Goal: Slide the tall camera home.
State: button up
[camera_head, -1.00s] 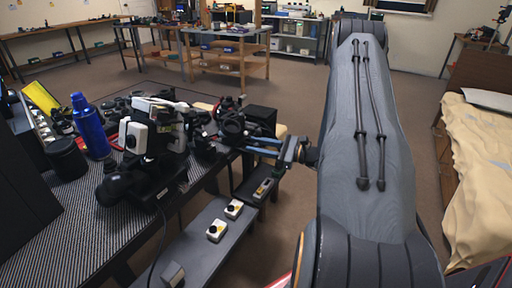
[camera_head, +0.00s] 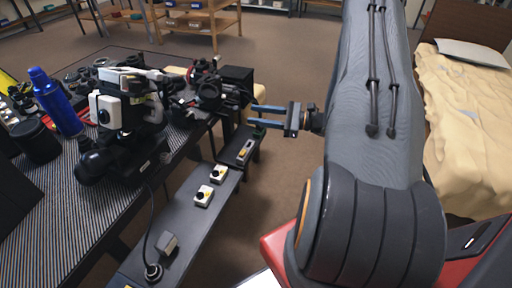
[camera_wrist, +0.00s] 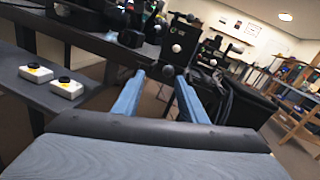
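My gripper (camera_head: 252,114) points left toward the bench's far end, its two blue fingers apart with no object visible between them. In the wrist view my gripper (camera_wrist: 160,76) also shows spread fingers. Past the tips stands a dark upright box (camera_wrist: 183,38) with a white ball knob; a second dark unit (camera_wrist: 209,50) with a white knob is to its right. I cannot tell which is the tall camera. In the head view a black box (camera_head: 238,76) stands at the bench end, left of and beyond the fingers, apart from them. A black-and-white camera-like rig (camera_head: 125,105) sits nearer.
The striped bench (camera_head: 45,235) also holds a blue bottle (camera_head: 55,102) and a black cup (camera_head: 35,141). A lower dark shelf (camera_head: 190,225) carries two white button boxes (camera_head: 204,195). A bed (camera_head: 465,130) stands at right. Floor right of the shelf is clear.

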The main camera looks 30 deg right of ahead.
jog(key=b+v, duration=0.2)
jog(key=v, duration=0.6)
jog(key=s+a+n+g, duration=0.45)
jog(key=a+g, duration=0.35)
jog(key=a, duration=0.6)
jog(key=s+a+r+n+g+h+p, duration=0.3)
jog(key=s+a+r+n+g+h, duration=0.3)
jog(key=s+n, duration=0.5)
jog(key=shift+s+a+r+n+g+h+p, duration=0.35)
jog(key=shift+a+r+n+h, duration=0.3)
jog(key=shift+a+r+h, duration=0.8)
jog(key=shift+d+f+h, duration=0.25)
jog(key=shift+d, duration=0.15)
